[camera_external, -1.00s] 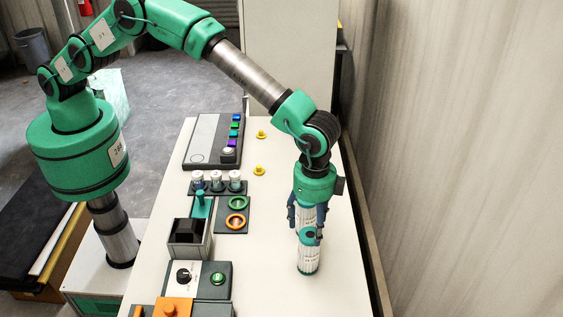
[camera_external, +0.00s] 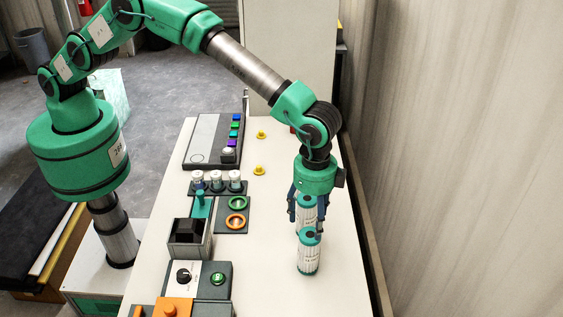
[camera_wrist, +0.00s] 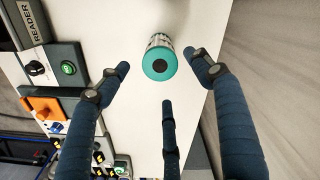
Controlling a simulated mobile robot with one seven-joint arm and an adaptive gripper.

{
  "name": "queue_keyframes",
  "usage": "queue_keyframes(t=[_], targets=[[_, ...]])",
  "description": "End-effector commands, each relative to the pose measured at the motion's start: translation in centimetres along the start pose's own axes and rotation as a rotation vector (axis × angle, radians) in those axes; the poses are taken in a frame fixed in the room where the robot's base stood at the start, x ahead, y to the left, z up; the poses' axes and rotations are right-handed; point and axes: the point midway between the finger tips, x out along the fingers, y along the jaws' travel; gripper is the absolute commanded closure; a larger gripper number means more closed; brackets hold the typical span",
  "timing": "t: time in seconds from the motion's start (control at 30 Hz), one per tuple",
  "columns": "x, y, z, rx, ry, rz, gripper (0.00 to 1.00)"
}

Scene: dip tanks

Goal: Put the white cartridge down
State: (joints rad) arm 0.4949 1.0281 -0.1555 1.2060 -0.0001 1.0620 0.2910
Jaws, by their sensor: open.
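A white cartridge with teal ends (camera_external: 309,258) stands upright on the pale bench in the external view. A second white cartridge (camera_external: 306,214) shows just behind it, among the fingers; its lower end is hidden by the front one. My gripper (camera_external: 307,222) points down with its dark blue fingers spread. The wrist view shows one cartridge (camera_wrist: 159,62) from above, its teal top with a dark centre lying between two spread fingertips, with clear gaps at both sides. I cannot tell which of the two it is. The third finger (camera_wrist: 168,110) touches nothing visible.
To the left stand a black box (camera_external: 188,240), a plate with green and orange rings (camera_external: 236,212), a rack of small jars (camera_external: 217,183) and a knob panel (camera_external: 184,277). Two yellow pegs (camera_external: 259,170) stand farther back. The bench right of the cartridges is clear up to its edge.

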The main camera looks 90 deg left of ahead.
Motion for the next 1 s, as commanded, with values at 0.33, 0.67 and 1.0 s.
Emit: queue_keyframes(t=[0.33,0.67,1.0], targets=[[-6.8,-2.4,3.1,-0.055,0.035,-0.011,0.34],[-16.3,-5.4,9.6,-0.144,0.088,-0.028,0.34],[-24.9,-7.1,17.8,-0.236,0.142,-0.048,0.34]])
